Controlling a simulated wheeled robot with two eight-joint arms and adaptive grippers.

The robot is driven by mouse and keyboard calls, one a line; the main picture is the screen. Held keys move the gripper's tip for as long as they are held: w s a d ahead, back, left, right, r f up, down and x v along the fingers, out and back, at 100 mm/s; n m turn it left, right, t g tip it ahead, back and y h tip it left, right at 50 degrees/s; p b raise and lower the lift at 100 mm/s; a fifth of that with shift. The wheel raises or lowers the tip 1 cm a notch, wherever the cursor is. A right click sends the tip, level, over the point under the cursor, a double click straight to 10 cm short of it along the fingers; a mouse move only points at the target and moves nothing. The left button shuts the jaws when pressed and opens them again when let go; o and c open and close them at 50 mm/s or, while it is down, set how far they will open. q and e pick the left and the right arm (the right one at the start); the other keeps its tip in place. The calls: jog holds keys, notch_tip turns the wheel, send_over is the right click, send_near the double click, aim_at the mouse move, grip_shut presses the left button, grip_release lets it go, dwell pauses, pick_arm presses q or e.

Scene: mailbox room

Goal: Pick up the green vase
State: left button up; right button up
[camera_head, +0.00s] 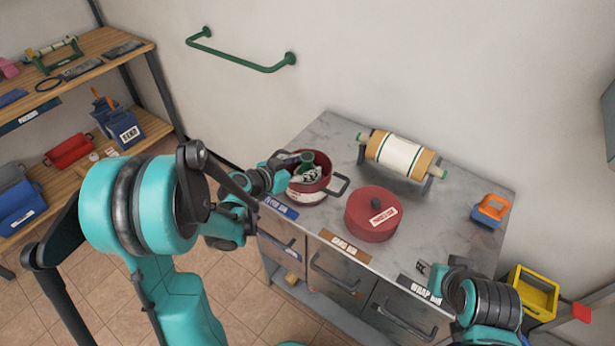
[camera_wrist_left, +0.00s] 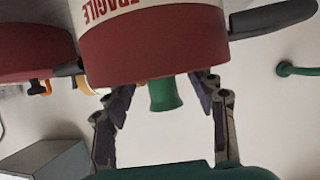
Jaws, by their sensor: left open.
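The green vase (camera_head: 307,160) stands inside the open red pot (camera_head: 318,184) near the left end of the counter. Its lower part is hidden by the pot. My left gripper (camera_head: 288,161) is open at the left side of the pot rim, close to the vase. In the left wrist view the green vase's neck (camera_wrist_left: 165,93) sticks out past the pot (camera_wrist_left: 160,45), between the two open fingers of my left gripper (camera_wrist_left: 163,100). Contact cannot be told. My right gripper (camera_head: 432,272) is at the counter's front right, and its jaws are unclear.
A green wall rail (camera_head: 240,60) and shelves (camera_head: 90,60) are left.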

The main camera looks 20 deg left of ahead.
pick_arm(q)
jog(key=shift+x, duration=0.9)
jog(key=shift+s+a+r, duration=0.1)
jog(key=shift+c, duration=0.6)
grip_shut()
jog(key=shift+r, duration=0.1)
